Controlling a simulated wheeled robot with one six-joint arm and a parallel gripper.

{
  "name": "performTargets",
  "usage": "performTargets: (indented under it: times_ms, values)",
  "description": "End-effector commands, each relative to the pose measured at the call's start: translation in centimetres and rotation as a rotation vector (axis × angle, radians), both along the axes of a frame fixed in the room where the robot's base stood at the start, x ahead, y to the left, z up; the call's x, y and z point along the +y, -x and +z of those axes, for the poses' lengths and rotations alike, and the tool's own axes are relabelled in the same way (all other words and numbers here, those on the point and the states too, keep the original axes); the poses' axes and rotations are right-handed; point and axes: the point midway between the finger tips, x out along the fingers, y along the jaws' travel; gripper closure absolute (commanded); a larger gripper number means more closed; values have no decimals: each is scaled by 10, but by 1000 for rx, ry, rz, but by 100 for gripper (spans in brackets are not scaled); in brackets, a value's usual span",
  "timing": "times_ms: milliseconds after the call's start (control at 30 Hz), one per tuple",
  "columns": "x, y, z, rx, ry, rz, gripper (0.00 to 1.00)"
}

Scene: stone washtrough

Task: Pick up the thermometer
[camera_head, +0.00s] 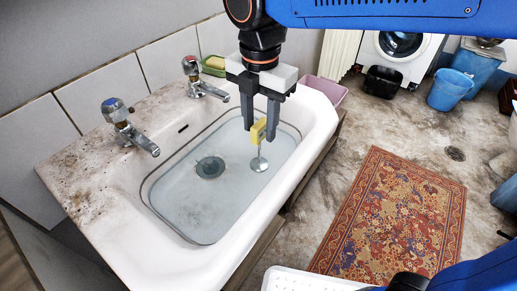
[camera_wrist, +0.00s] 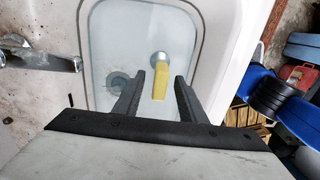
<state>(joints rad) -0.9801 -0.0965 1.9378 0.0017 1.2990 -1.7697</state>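The thermometer (camera_head: 257,131) shows as a yellow block with a thin stem and a round silvery disc below it, over the water of the basin. In the wrist view its yellow part (camera_wrist: 160,83) lies between the fingers, with the disc beyond their tips. My gripper (camera_head: 260,135) points down over the basin with its fingers apart, one on each side of the yellow part. The wrist view shows a gap on both sides of it. I cannot tell whether the disc touches the basin floor.
The white basin (camera_head: 104,208) holds shallow water and a dark drain (camera_head: 210,167). Two taps (camera_head: 129,126) (camera_head: 203,80) stand on its left ledge, near a green soap dish (camera_head: 214,66). The basin's right rim is close to my gripper. A patterned rug (camera_head: 395,220) lies on the floor at right.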

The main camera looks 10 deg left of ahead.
Motion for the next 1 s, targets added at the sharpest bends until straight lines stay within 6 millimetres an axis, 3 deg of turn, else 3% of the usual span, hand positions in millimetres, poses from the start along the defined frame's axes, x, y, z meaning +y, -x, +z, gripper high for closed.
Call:
performTargets:
  times_ms: [233, 400, 767, 1000]
  values:
    - [0, 0, -1, 0, -1, 0, 62]
    - [0, 0, -1, 0, -1, 0, 100]
    - [0, 0, 1, -1, -2, 0, 100]
    - [1, 0, 29, -3, -5, 0, 100]
